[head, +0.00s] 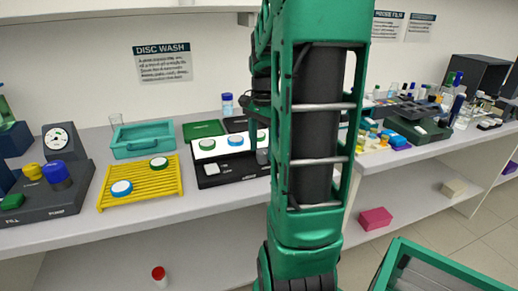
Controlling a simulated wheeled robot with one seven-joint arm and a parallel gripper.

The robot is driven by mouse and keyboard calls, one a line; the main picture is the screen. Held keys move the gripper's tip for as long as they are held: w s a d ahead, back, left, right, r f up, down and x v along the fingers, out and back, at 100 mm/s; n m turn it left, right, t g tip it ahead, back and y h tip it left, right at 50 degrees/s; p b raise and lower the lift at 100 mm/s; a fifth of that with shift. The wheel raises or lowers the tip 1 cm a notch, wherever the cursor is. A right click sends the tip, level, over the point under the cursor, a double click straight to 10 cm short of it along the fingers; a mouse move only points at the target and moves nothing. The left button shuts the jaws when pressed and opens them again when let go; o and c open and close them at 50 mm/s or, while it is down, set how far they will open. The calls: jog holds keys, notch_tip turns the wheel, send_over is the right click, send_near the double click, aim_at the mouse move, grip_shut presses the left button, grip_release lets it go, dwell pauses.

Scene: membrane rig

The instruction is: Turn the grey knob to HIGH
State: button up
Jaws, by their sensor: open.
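No grey knob shows clearly, and no HIGH mark is readable. A small grey shape (263,156) sits at the right end of a black unit with a white top (212,172), beside my arm; I cannot tell whether it is the knob. My green and black arm stands upright across the middle of the head view and hides part of the bench behind it.
On the bench at left are a dark control box (75,202) with yellow and blue knobs, a gauge (60,141), a yellow rack (142,199) and a teal tray (149,151). Small labware crowds the right bench. A green-rimmed bin (440,262) stands at lower right.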

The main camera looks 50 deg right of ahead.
jog(key=shift+f, duration=0.3)
jog(key=c, duration=1.1)
jog(key=shift+o, duration=0.2)
